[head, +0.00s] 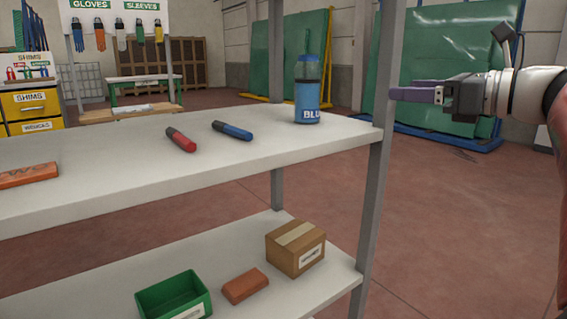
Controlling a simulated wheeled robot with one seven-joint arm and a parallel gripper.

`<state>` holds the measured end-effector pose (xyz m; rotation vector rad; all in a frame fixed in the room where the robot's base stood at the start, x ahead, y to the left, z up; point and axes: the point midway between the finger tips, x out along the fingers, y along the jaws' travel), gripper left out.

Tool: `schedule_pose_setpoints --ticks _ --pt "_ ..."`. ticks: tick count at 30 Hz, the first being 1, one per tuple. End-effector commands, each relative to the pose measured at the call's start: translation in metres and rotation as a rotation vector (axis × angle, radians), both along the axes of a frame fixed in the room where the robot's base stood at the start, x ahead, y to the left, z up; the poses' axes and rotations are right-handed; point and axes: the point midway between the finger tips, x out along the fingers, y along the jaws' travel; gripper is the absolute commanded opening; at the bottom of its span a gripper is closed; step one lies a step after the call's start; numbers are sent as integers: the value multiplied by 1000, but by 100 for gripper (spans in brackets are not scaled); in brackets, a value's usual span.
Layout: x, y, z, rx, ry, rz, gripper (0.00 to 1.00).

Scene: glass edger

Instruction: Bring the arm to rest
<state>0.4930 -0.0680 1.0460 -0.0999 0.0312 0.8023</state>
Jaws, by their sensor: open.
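My gripper (418,93) is at the right side of the head view, pointing left. It has purple fingers and a dark body, and the arm comes in from the right edge. It is open, and nothing shows between the fingers. Seen from the side, the gap between them is hard to make out. It appears to the right of the shelf's grey front post, apart from the things on the shelf.
A grey post (375,190) stands near my gripper. The lower board holds a green bin (173,297), a brick (245,286) and a carton (295,248). Floor at right is clear.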

Motion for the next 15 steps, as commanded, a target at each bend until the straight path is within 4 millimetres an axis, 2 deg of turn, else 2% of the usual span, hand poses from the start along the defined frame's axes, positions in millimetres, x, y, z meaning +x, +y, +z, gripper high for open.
schedule_pose_setpoints --ticks 8,11,15 --pt "-14 31 -49 -268 -34 14 74" --pt "-25 46 -77 -417 -56 42 74" --pt "-49 67 -125 -684 -109 121 74"
